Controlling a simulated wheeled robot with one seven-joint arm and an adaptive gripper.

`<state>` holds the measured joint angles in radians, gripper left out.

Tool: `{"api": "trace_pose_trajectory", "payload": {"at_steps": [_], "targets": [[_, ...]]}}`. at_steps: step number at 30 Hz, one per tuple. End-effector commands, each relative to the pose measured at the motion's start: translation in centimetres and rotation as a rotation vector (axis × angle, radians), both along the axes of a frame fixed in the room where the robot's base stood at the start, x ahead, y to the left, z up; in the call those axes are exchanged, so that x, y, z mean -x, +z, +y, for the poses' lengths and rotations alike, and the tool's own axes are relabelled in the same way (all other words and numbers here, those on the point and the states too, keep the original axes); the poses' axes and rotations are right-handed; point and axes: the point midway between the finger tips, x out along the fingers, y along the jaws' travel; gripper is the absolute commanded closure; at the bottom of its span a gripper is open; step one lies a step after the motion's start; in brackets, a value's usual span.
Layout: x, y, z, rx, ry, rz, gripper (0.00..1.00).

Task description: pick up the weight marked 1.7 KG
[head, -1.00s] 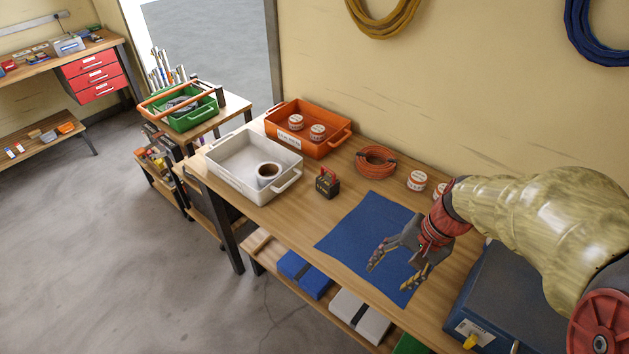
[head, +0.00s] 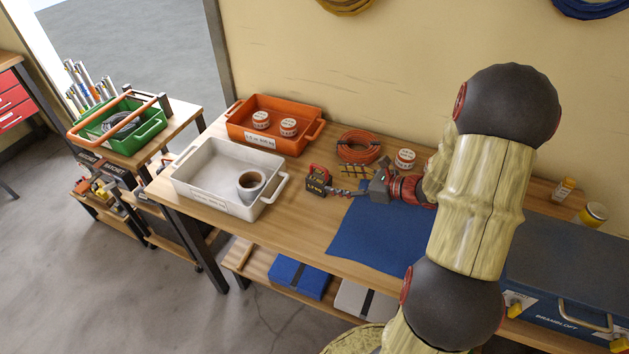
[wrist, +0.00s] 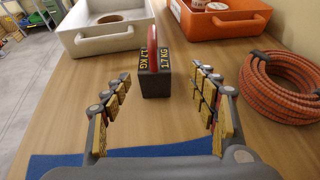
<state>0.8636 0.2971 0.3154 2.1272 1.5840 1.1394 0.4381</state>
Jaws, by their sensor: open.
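The weight marked 1.7 KG (wrist: 155,72) is a dark block with yellow lettering and a red handle on top. It stands upright on the wooden bench, and in the head view the weight (head: 317,184) is just right of the white tray. My gripper (wrist: 160,92) is open in the wrist view, with its padded fingers spread to either side and the weight straight ahead between and beyond the fingertips. In the head view my gripper (head: 343,180) points left at the weight from close by. I cannot tell that anything touches it.
A white tray (head: 200,196) holding a tape roll (head: 251,184) is left of the weight. An orange tray (head: 290,146) with two round tins is behind. A coiled orange hose (wrist: 290,86) lies close on the right. A blue mat (head: 375,242) lies in front, and a blue case (head: 565,270) is at right.

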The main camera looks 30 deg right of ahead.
Motion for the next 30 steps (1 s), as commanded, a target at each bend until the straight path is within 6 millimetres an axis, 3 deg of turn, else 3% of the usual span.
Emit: {"api": "trace_pose_trajectory", "payload": {"at_steps": [18, 26, 30], "targets": [[-5.4, -2.6, 4.0, 0.001, 0.004, 0.002, 0.41], [-5.6, -2.6, 4.1, 0.003, 0.004, 0.002, 0.41], [-5.6, -2.6, 4.1, 0.003, 0.004, 0.002, 0.48]]}}
